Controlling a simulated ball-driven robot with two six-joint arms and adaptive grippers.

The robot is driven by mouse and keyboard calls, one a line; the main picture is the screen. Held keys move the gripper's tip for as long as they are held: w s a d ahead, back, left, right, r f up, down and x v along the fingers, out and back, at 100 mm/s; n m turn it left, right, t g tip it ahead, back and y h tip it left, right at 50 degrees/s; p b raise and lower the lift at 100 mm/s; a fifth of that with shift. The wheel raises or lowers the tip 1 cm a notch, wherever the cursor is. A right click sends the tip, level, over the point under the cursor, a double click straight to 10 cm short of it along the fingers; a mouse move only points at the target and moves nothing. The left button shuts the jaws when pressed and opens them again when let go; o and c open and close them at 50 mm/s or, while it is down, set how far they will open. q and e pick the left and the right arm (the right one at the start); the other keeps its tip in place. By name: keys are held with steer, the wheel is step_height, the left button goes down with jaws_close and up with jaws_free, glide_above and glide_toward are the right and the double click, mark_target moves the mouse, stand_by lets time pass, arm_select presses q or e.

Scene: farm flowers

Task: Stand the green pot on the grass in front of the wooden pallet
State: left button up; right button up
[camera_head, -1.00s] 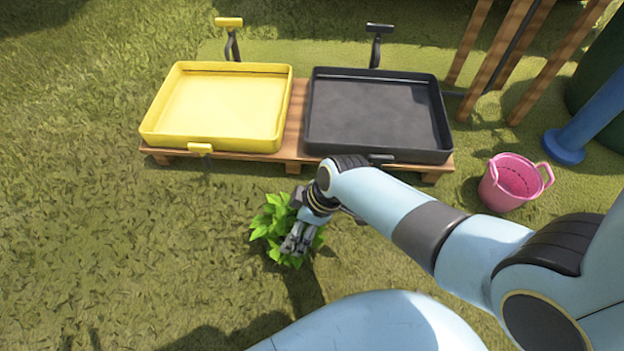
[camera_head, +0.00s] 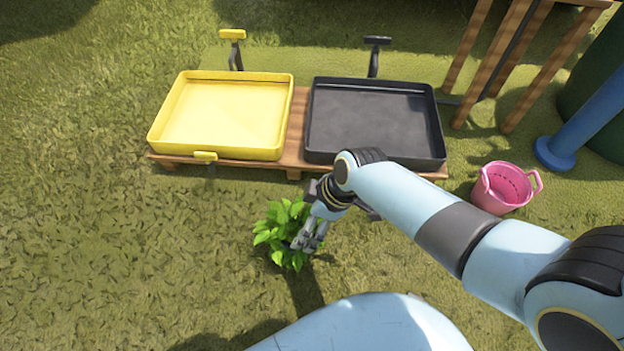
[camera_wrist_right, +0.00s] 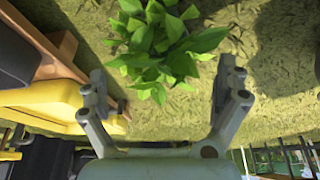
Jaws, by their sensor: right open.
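A leafy green plant (camera_head: 276,236) stands on the grass in front of the wooden pallet (camera_head: 296,152). Its leaves hide any pot below them, so I cannot see the green pot itself. My right gripper (camera_head: 308,238) is at the right side of the leaves in the head view. In the right wrist view the right gripper (camera_wrist_right: 160,88) has its fingers wide apart, with the plant (camera_wrist_right: 160,45) beyond them and nothing between the fingertips. My left gripper is not in view.
A yellow tray (camera_head: 286,120) and a black tray (camera_head: 438,130) rest on the pallet. A pink basket (camera_head: 500,188) stands on the grass at the right, near wooden legs (camera_head: 470,62) and a blue post (camera_head: 585,125). The grass at the left is clear.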

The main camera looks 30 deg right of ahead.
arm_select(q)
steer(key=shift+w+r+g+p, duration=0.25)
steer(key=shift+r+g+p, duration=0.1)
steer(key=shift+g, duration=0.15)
arm_select(e)
steer(key=shift+s+d+r, duration=0.2)
steer(key=shift+r, duration=0.45)
steer(key=s+d+r+m+t+h, duration=0.1)
steer(key=s+d+r+m+t, duration=0.2)
steer(key=s+r, duration=0.3)
steer(key=s+d+r+m+t+h, duration=0.2)
steer(key=s+d+r+m, duration=0.4)
steer(key=r, duration=0.8)
steer(key=shift+s+r+t, duration=0.25)
steer(key=shift+s+t, duration=0.35)
steer(key=shift+t, duration=0.1)
